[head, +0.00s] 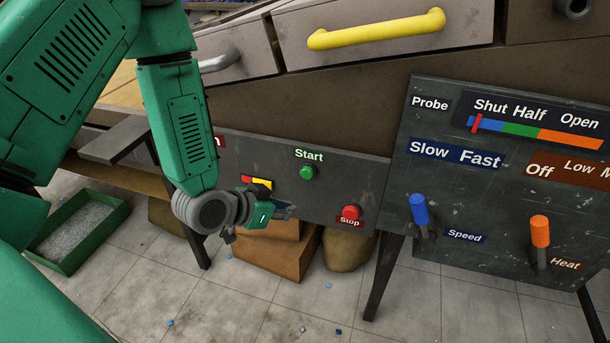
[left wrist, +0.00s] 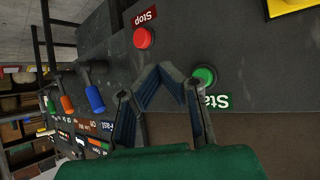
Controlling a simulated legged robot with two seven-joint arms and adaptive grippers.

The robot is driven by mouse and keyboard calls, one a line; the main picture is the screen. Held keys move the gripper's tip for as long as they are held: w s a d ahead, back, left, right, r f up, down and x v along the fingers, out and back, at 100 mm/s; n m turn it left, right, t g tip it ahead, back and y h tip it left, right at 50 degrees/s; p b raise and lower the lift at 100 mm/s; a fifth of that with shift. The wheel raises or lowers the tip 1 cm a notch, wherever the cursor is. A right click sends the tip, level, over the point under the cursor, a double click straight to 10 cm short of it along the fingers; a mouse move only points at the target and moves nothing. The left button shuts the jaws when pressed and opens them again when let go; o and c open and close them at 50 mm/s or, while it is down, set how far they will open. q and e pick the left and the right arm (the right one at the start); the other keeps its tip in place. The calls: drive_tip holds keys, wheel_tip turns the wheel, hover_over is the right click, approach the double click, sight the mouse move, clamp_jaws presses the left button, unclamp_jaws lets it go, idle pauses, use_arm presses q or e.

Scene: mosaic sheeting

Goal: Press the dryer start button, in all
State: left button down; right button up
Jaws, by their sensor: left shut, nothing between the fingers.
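The green start button (head: 307,172) sits under its "Start" label on a dark grey panel (head: 255,165) in the head view. The red stop button (head: 351,212) is lower right on the same panel. My left gripper (head: 285,211) is shut and empty, in front of the panel, below and left of the start button in the head view. In the left wrist view the gripper's fingertips (left wrist: 165,85) show between the red stop button (left wrist: 144,37) and the green start button (left wrist: 205,76), nearer the green one. I cannot tell any contact. My right gripper is not in view.
A second panel (head: 480,215) at right carries a blue speed lever (head: 419,209) and an orange heat lever (head: 540,231). A yellow handle (head: 376,29) is above. Brown boxes (head: 280,255) and a sack (head: 347,250) stand below. A green tray (head: 113,212) lies at left.

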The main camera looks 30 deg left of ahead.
sight(307, 173)
use_arm(q)
drive_tip(key=w+a, duration=0.1)
drive_tip(key=w, duration=0.7)
drive_tip(key=shift+a, duration=0.3)
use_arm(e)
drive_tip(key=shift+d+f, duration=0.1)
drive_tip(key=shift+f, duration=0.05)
use_arm(q)
drive_tip(key=shift+d+r, duration=0.1)
drive_tip(key=shift+d, duration=0.2)
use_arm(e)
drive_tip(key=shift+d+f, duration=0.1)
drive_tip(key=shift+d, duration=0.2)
use_arm(q)
drive_tip(key=shift+a, duration=0.25)
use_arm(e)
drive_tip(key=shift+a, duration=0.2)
use_arm(q)
drive_tip(key=shift+d, duration=0.15)
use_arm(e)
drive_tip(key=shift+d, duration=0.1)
use_arm(q)
drive_tip(key=shift+w, duration=0.15)
drive_tip(key=shift+w+a, duration=0.2)
drive_tip(key=shift+w, duration=0.05)
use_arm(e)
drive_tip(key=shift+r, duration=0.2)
